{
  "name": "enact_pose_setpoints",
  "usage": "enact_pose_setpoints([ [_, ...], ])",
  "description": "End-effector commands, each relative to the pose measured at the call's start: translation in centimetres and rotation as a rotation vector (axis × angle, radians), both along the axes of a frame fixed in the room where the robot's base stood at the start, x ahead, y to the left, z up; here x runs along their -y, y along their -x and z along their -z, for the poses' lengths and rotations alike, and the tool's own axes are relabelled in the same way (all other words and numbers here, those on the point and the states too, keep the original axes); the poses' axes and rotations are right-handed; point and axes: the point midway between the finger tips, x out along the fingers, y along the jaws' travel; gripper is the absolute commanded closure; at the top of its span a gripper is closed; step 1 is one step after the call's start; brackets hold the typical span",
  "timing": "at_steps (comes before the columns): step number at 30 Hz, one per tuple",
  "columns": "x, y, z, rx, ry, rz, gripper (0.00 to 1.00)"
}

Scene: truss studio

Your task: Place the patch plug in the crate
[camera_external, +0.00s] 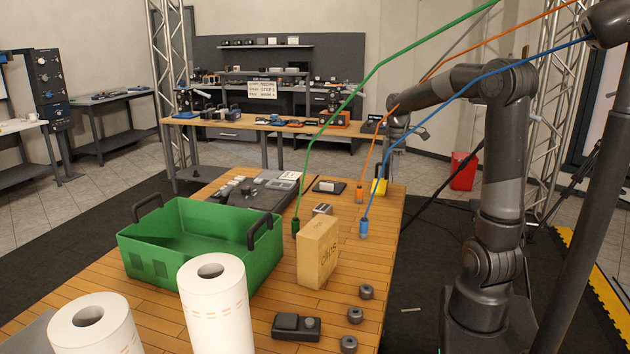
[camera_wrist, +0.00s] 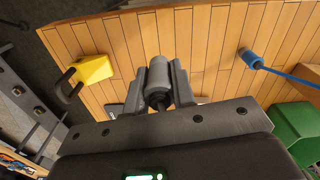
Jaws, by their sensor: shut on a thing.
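My gripper (camera_wrist: 158,88) is shut on a grey cylindrical plug (camera_wrist: 157,72), held between its fingers over the wooden table. In the external view my wrist is above the table's far right part, and the held plug is too small to make out. The green crate (camera_external: 150,245) stands open on the table's left side, well away from my gripper. It has dark handles at both ends, and its visible inside looks empty. In the wrist view a green surface shows at lower right; I cannot tell whether it is the crate.
A green plug (camera_external: 295,228), orange plug (camera_external: 360,194) and blue plug (camera_external: 364,229) have cables rising across the workspace. A cardboard box (camera_external: 317,253) stands right of the crate. White rolls (camera_external: 215,310) stand in front. A yellow object (camera_wrist: 93,69) lies near the table edge.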

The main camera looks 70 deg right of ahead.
Motion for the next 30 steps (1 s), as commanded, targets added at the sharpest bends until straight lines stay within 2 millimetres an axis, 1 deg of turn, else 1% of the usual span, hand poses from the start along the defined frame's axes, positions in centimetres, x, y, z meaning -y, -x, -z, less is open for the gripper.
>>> enact_pose_setpoints([
  [1,0.1,-0.1,-1.1,0.003,0.004,0.0,0.99],
  [3,0.0,-0.3,-2.4,0.001,0.002,-0.008,0.99],
  [5,-0.3,-1.5,-2.1,-0.001,-0.002,-0.046,0.99],
  [8,-0.7,-3.3,-2.3,-0.002,0.0,-0.106,0.99],
  [11,-1.4,-5.6,-2.5,-0.003,0.001,-0.183,0.99],
  [14,-2.5,-8.6,-2.8,-0.005,0.002,-0.279,0.99],
  [16,-3.7,-11.1,-2.9,-0.006,0.003,-0.362,0.99],
  [20,-6.6,-16.1,-3.2,-0.008,0.003,-0.53,0.99],
  [21,-7.6,-17.7,-3.3,-0.008,0.004,-0.584,0.99],
  [23,-9.3,-19.9,-3.4,-0.009,0.005,-0.663,0.99],
  [24,-10.5,-21.3,-3.4,-0.01,0.005,-0.715,0.99],
  [26,-12.5,-23.4,-3.4,-0.009,0.005,-0.794,0.99],
  [27,-13.9,-24.8,-3.5,-0.008,0.005,-0.845,0.99],
  [29,-16.1,-26.7,-3.4,-0.008,0.004,-0.923,0.99],
  [30,-17.7,-27.9,-3.4,-0.008,0.004,-0.975,0.99],
])
